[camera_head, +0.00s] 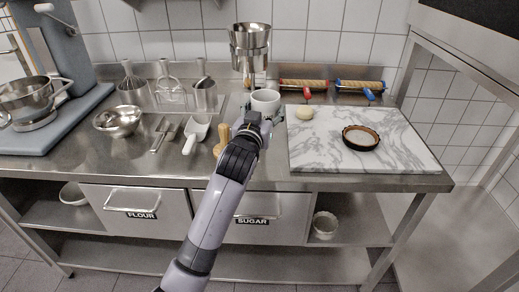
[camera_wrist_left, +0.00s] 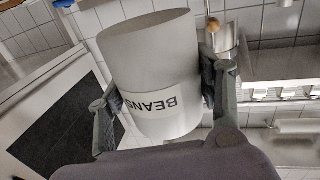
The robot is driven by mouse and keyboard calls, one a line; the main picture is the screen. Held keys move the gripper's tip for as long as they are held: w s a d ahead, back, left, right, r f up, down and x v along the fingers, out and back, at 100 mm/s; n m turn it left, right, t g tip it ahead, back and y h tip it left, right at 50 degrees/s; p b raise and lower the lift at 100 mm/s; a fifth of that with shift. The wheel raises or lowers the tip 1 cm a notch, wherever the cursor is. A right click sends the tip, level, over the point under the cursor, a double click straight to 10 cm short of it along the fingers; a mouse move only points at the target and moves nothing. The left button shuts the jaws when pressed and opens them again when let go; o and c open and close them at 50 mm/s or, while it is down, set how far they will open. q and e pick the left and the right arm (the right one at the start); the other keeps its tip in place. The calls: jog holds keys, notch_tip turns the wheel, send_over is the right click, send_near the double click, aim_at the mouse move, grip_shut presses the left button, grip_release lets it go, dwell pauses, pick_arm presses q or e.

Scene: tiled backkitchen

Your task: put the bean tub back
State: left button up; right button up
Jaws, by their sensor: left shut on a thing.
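The bean tub is a white cylinder with a BEANS label. In the head view the tub (camera_head: 265,101) is at the back middle of the counter, left of the marble board. My left gripper (camera_head: 254,122) is shut on it, and its arm hides part of the tub and the counter below. In the left wrist view the tub (camera_wrist_left: 150,55) sits between both fingers of the gripper (camera_wrist_left: 162,100), its label upside down in the picture. I cannot tell whether the tub's base touches the counter. My right gripper is out of view.
A scoop (camera_head: 196,134) and metal bowl (camera_head: 118,121) lie left. Rolling pins (camera_head: 304,85) lie at the back.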

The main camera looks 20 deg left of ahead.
pick_arm(q)
notch_tip(320, 180, down, 12)
jog(key=shift+r+b, duration=0.1)
jog(key=shift+b, duration=0.2)
jog(key=shift+s, duration=0.1)
jog(key=shift+f, duration=0.25)
jog(key=o, duration=1.5)
